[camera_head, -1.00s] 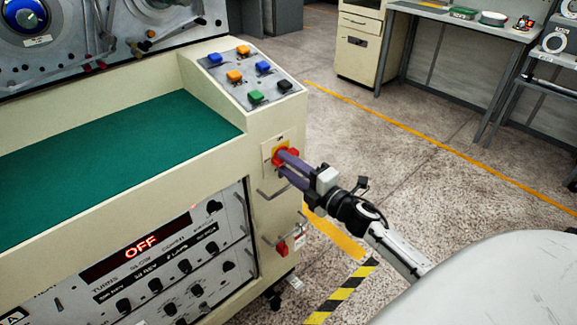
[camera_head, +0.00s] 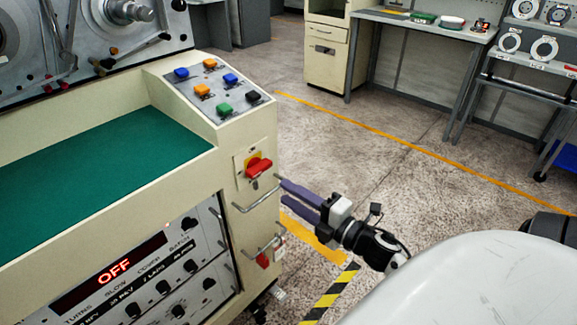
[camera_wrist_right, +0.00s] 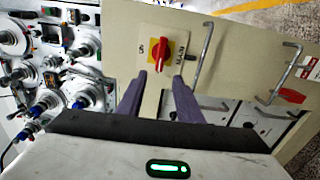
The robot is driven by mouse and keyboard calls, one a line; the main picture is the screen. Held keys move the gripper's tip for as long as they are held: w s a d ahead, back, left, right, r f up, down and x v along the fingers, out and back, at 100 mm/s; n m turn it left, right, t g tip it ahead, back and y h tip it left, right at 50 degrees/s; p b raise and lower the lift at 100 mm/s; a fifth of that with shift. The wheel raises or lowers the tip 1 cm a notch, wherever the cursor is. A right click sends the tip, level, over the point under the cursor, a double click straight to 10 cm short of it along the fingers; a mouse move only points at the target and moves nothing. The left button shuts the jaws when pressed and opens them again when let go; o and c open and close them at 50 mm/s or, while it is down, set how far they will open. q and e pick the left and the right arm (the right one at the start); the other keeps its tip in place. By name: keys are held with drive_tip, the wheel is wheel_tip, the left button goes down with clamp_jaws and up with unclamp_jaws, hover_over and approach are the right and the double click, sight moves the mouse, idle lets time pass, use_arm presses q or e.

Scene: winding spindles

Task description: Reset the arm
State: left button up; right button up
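My right gripper (camera_head: 283,194) has two purple fingers and stands off the machine's side panel, below and right of the red rotary switch (camera_head: 259,168). The fingers are apart with nothing between them. In the right wrist view the same gripper (camera_wrist_right: 161,79) is open, its fingertips below the red switch handle (camera_wrist_right: 160,56) on its yellow plate, clear of it. The handle looks nearly upright there. The red display (camera_head: 113,270) on the machine front reads OFF. My left gripper is not in view.
The cream winding machine (camera_head: 170,178) fills the left side, with a green mat and a sloped button panel (camera_head: 214,88). Metal bar handles (camera_head: 257,200) jut out near my right gripper. Grey benches (camera_head: 420,22) stand at the back right. The floor between is open.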

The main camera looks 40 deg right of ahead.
idle(0.3)
drive_tip(key=s+a+f+m+g, duration=0.4)
drive_tip(key=s+a+f+m, duration=0.4)
drive_tip(key=a+f, duration=0.2)
drive_tip(key=s+a+f+m+g+y, duration=0.1)
drive_tip(key=s+a+f+m+g, duration=0.4)
drive_tip(key=s+a+f+m, duration=0.4)
drive_tip(key=a+f, duration=0.1)
drive_tip(key=a, duration=0.3)
drive_tip(key=shift+a+f, duration=0.15)
drive_tip(key=shift+a, duration=0.15)
